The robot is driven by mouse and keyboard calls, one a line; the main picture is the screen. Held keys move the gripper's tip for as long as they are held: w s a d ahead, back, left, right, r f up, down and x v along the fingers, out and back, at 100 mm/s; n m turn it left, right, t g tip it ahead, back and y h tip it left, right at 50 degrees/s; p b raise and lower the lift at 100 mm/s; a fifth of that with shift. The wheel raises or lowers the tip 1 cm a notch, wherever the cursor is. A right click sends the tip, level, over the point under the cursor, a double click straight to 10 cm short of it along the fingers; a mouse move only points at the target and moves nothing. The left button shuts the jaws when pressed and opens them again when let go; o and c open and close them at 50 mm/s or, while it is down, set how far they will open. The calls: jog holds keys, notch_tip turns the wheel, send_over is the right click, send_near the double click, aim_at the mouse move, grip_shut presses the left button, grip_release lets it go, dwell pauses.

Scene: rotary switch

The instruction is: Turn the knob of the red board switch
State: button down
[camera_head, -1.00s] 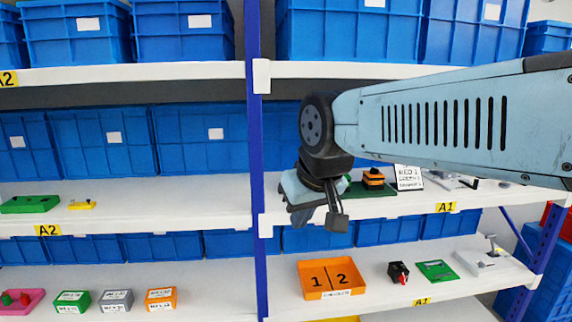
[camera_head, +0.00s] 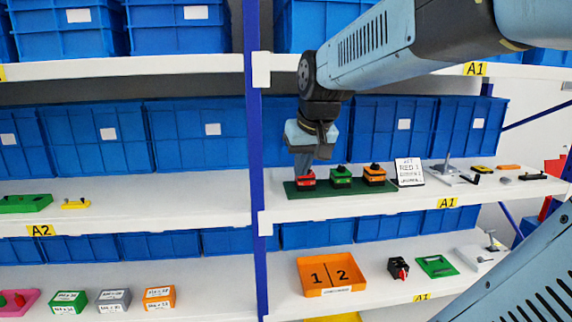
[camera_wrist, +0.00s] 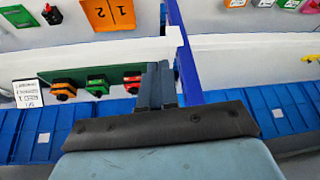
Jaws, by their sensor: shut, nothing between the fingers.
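The red switch (camera_head: 306,182) sits at the left end of a dark green board (camera_head: 350,191) on the middle shelf. In the wrist view the red switch (camera_wrist: 131,83) shows just left of the fingertips, partly hidden by them. Its knob is hidden behind my gripper. My gripper (camera_head: 304,171) points down directly over the red switch, with its fingers shut and nothing between them. The fingers also show in the wrist view (camera_wrist: 158,75). I cannot tell whether the fingertips touch the knob.
A green switch (camera_head: 341,177) and an orange switch (camera_head: 374,176) with black knobs stand to the right on the board. A white sign (camera_head: 409,172) stands beside it. Blue bins (camera_head: 379,135) line the shelf behind. A blue post (camera_head: 255,150) stands to the left.

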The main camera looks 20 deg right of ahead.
jog(key=w+d+m, duration=0.1)
jog(key=w+d, duration=0.5)
jog(key=w, duration=0.2)
jog(key=m+g+h, duration=0.1)
send_near(309, 173)
notch_tip(309, 173, down, 5)
jog(key=s, duration=0.2)
jog(key=w, duration=0.2)
jog(key=shift+w+d, duration=0.2)
jog(key=shift+w, duration=0.2)
jog(key=shift+w+d, duration=0.15)
jog(key=shift+w, duration=0.45)
jog(key=shift+w, duration=0.1)
